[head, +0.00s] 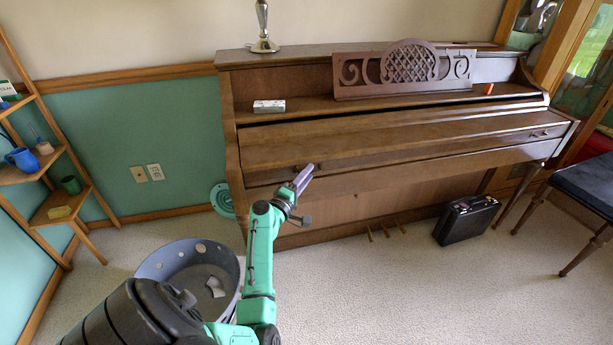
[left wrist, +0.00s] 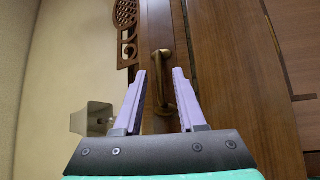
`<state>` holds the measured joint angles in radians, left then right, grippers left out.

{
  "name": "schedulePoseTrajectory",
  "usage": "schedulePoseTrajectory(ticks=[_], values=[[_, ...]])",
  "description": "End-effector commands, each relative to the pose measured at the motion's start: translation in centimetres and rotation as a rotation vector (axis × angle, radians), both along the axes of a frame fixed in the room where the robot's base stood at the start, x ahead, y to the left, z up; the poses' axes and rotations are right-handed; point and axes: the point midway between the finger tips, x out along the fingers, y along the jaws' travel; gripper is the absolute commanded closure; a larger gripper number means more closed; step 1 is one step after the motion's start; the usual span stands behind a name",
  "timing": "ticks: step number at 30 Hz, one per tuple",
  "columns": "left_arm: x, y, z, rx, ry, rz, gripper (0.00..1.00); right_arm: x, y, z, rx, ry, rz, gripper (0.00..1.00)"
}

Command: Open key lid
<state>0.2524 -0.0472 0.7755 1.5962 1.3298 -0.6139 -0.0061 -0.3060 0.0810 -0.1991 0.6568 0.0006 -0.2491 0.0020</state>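The upright piano (head: 350,190) stands against the wall. Its key lid (head: 400,138) is down, and no keys show. A small brass handle (head: 540,133) sits near the lid's right end. A second brass handle (left wrist: 162,65) shows in the left wrist view, at the lid's left side. My left gripper (head: 304,178) is at the front of the lid's left part. My right gripper is not in view.
A carved music stand (head: 403,70) and a small grey box (head: 269,106) are above the lid. A grey bin (head: 190,270) stands by my left arm. A black case (head: 467,220) and a dark bench (head: 588,185) are at the right. Carpet is clear at front centre.

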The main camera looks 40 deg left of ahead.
Motion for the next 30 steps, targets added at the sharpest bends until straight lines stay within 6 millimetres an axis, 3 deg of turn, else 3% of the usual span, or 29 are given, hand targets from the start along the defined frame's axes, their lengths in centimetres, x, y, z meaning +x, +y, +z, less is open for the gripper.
schedulePoseTrajectory(ticks=[5,8,9,30], values=[[-0.01,-0.01,-0.02,0.0,0.0,0.0,0.6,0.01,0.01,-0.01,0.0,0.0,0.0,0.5],[-0.03,-0.01,-0.02,0.0,0.0,0.0,0.98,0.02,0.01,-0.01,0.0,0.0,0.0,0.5],[-0.03,-0.01,-0.02,0.0,0.0,0.0,1.0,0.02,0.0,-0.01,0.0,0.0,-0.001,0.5],[-0.06,-0.03,-0.08,-0.001,0.001,-0.001,1.0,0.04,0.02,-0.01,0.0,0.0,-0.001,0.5]])
